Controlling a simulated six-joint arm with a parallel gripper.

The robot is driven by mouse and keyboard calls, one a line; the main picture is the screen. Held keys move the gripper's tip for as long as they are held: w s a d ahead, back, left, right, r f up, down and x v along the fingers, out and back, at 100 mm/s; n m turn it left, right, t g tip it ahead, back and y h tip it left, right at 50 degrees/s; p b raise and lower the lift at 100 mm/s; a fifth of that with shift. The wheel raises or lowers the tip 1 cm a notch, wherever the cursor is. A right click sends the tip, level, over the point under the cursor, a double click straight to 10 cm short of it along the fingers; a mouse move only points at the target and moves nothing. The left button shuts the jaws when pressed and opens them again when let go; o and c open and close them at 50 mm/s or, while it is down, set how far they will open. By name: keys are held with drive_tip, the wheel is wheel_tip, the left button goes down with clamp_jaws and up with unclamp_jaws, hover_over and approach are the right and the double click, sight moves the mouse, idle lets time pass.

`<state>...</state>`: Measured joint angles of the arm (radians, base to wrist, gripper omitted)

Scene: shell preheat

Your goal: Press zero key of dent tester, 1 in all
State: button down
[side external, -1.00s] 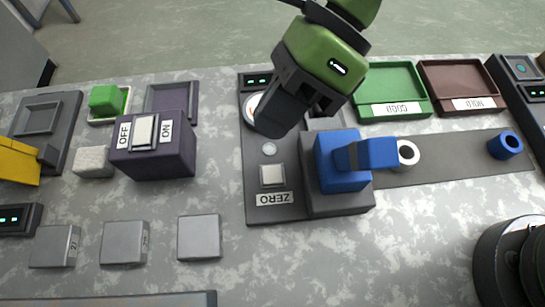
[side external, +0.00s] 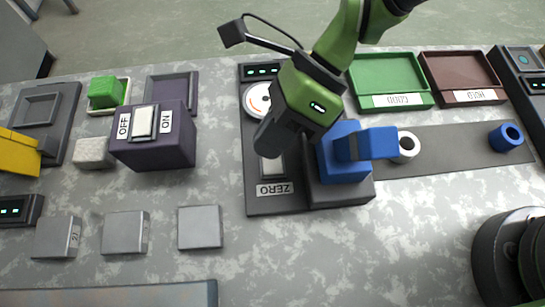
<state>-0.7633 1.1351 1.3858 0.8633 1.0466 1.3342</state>
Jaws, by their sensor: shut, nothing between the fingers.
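The dent tester (side external: 256,205) is a dark grey panel in the middle of the table, with a small display (side external: 262,71) and a round dial (side external: 257,99) at its far end. Its light square zero key (side external: 271,168) sits near the front, above the ZERO label (side external: 274,189). My green gripper (side external: 268,150) is shut and empty, with its dark fingertips over the panel just behind the zero key. The fingers hide the key's far part. I cannot tell whether they touch it.
A blue block-shaped fixture (side external: 342,165) stands close to the right of my gripper. A purple OFF/ON switch box (side external: 165,150) stands to the left. Grey blocks (side external: 200,228) lie in front. Green (side external: 387,70) and brown (side external: 462,72) trays sit at the back right.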

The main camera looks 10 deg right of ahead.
sight(265, 169)
drive_tip(key=shift+f, duration=1.55)
idle(0.9)
drive_tip(key=shift+f, duration=0.4)
drive_tip(key=shift+f, duration=0.15)
drive_tip(key=shift+d+f, duration=0.15)
drive_tip(key=shift+f, duration=0.5)
idle(0.9)
drive_tip(key=shift+s+d+r, duration=0.15)
drive_tip(key=shift+d+r, duration=0.05)
drive_tip(key=shift+r, duration=0.6)
drive_tip(key=shift+r, duration=0.1)
